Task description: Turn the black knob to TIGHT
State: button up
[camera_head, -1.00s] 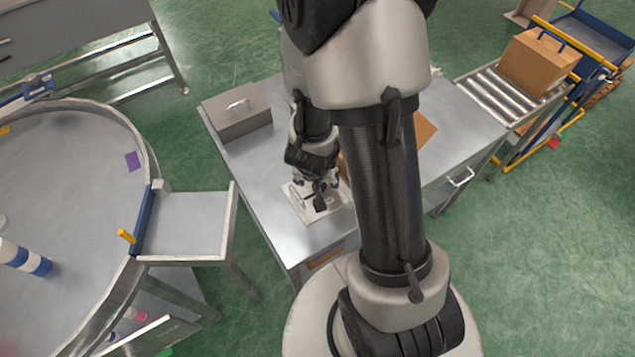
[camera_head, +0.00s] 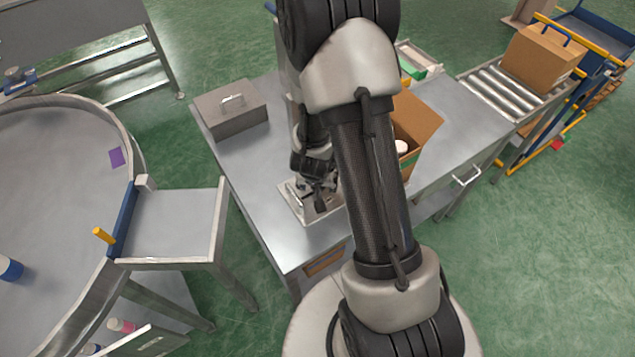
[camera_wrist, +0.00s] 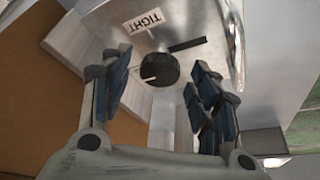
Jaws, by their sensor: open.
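In the wrist view the black knob (camera_wrist: 159,69) is a round dark disc on a light metal plate (camera_wrist: 185,22). A white label reading TIGHT (camera_wrist: 145,21) is above and slightly left of it, and a dark bar mark (camera_wrist: 187,45) is at its upper right. My gripper (camera_wrist: 160,88) is open, with its blue-padded fingers to the left and right of the knob. I cannot tell whether any finger touches it. In the head view my gripper (camera_head: 318,196) is over the small metal fixture (camera_head: 297,205) on the table, and the knob is hidden.
The steel table (camera_head: 262,225) also holds a grey lidded box (camera_head: 232,110) at its back left and an open cardboard box (camera_head: 420,125) to the right, partly behind my arm. A roller conveyor (camera_head: 505,82) and a round table (camera_head: 60,190) flank it. The table's front left is clear.

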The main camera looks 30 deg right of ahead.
jog(key=c, duration=1.1)
jog(key=shift+o, duration=0.2)
